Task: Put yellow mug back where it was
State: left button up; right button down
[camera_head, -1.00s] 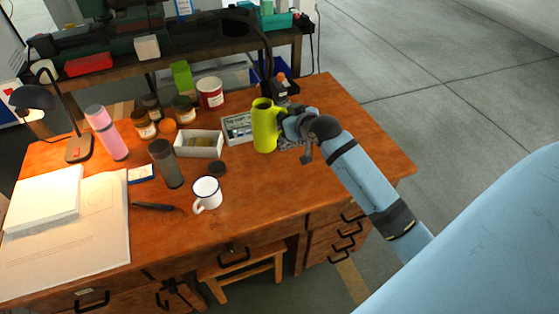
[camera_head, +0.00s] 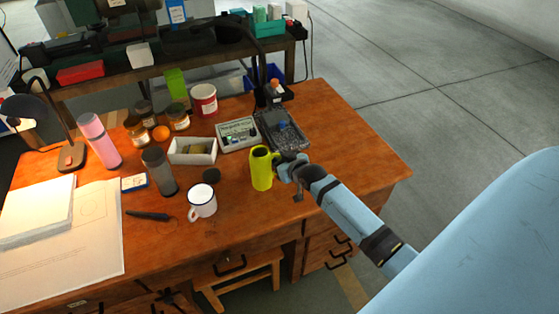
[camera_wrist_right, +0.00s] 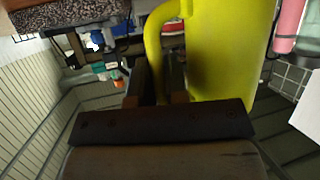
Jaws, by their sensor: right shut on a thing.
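The yellow mug (camera_head: 262,170) is tall and upright over the right part of the wooden desk. My right gripper (camera_head: 284,168) is at its right side, shut on its handle. In the right wrist view the yellow mug (camera_wrist_right: 225,50) fills the upper middle, with its handle (camera_wrist_right: 155,45) between the fingers (camera_wrist_right: 162,85). I cannot tell whether the mug's base touches the desk. My left gripper is not in view.
A white enamel mug (camera_head: 202,201) and a dark round lid (camera_head: 211,175) stand left of the yellow mug. Behind are a white box (camera_head: 192,152), a meter (camera_head: 238,134) and a dark tray (camera_head: 283,133). The desk's right end (camera_head: 355,150) is clear.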

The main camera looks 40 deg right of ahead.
jog(key=c, duration=1.1)
grip_release()
jog(key=shift+r, duration=0.2)
jog(key=v, duration=1.1)
jog(key=s+a+f+n+y, duration=0.1)
jog(key=s+a+f, duration=0.2)
jog(key=s+a, duration=0.2)
jog(key=s+a+f+n+g+y, duration=0.1)
jog(key=s+a+f, duration=0.2)
jog(key=s+a, duration=0.3)
jog(key=s+a+f+g+y, duration=0.1)
jog(key=s+a+f, duration=0.3)
jog(key=a, duration=0.5)
jog(key=shift+s+f+n, duration=0.1)
jog(key=shift+s+n, duration=0.3)
jog(key=shift+s, duration=0.6)
